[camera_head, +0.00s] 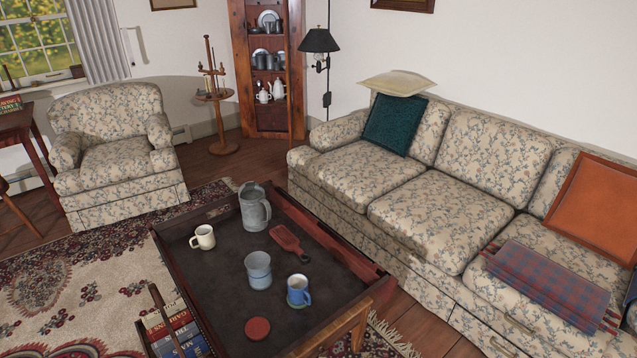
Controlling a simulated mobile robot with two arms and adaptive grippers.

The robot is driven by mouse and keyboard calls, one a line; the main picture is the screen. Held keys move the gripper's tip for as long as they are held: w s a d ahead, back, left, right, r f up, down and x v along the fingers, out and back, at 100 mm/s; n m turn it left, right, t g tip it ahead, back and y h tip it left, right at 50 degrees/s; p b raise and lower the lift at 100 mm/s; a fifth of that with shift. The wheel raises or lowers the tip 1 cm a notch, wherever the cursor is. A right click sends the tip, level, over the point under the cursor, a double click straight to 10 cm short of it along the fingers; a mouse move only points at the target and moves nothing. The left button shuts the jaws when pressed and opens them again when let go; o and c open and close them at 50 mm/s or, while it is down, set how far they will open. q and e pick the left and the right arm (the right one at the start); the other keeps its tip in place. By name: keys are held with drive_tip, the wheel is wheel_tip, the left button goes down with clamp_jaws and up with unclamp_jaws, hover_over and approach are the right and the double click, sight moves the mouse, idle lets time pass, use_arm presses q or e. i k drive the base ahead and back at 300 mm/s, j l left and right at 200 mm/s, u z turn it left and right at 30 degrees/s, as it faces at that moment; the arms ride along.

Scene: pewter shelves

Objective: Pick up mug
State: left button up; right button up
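Two mugs stand upright on the dark tray-topped coffee table (215,310). A white mug (204,238) with its handle to the left is near the table's far left side. Neither of my grippers is in view.
A grey pitcher (254,207), a red paddle board (288,242) and a red round object (257,328) share the table, which has raised edges. A floral sofa (425,205) flanks it on the right, an armchair (115,150) stands behind left. A book holder (172,325) is at front left.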

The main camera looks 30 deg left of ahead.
sight(204, 234)
drive_tip(key=u, duration=1.3)
